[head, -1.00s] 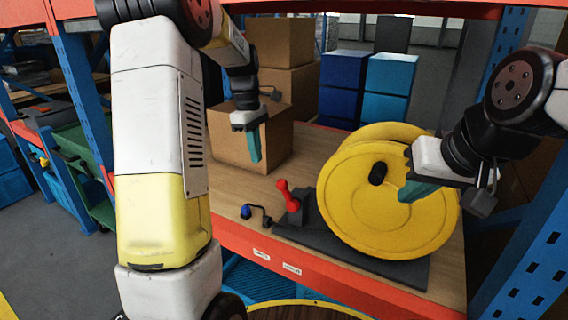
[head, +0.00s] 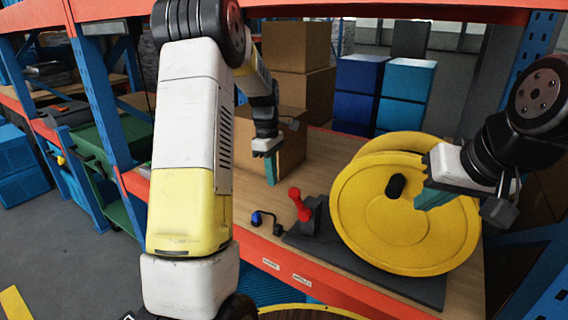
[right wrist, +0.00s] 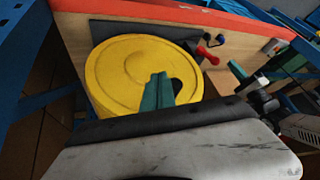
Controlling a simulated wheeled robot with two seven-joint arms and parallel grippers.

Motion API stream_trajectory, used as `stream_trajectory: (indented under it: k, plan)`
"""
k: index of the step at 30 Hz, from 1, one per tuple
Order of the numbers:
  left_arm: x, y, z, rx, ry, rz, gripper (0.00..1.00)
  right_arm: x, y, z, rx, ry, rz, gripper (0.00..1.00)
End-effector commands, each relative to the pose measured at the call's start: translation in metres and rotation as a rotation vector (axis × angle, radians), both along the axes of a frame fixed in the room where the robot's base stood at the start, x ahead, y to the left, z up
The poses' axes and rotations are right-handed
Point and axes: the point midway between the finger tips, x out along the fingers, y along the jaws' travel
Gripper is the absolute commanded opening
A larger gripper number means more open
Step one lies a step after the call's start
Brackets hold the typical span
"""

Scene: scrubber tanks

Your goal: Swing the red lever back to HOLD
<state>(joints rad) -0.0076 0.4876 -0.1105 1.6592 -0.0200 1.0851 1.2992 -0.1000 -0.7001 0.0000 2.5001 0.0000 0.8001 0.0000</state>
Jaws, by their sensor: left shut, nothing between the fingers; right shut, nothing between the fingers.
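The red lever (head: 299,204) stands on a dark grey base plate (head: 420,288), left of a large yellow reel (head: 385,225). It leans up and to the left in the head view, and also shows in the right wrist view (right wrist: 208,54). My left gripper (head: 271,170) is shut and empty, above the wooden shelf, behind and left of the lever and apart from it.
A small blue-tipped piece (head: 257,218) with a dark cable lies left of the lever. Two small labels (head: 302,280) are on the orange shelf edge. Cardboard boxes (head: 300,60) and blue boxes (head: 405,95) stand behind. A blue rack post (head: 545,285) stands at the right.

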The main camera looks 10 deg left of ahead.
Motion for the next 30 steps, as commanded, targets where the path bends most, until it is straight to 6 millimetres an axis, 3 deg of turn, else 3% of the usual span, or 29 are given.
stream_trajectory:
  k: [6,15,30]
  plan:
    - [-0.006,-0.004,-0.047,0.000,0.004,0.000,0.00,0.000,0.000,0.000,0.000,0.000,0.000,0.00]
    - [-0.009,-0.037,-0.028,-0.001,-0.001,-0.002,0.00,0.000,0.000,0.000,0.000,0.000,0.000,0.00]
    - [-0.010,-0.041,-0.026,0.005,-0.002,-0.001,0.00,0.000,0.000,0.000,0.000,0.000,0.000,0.00]
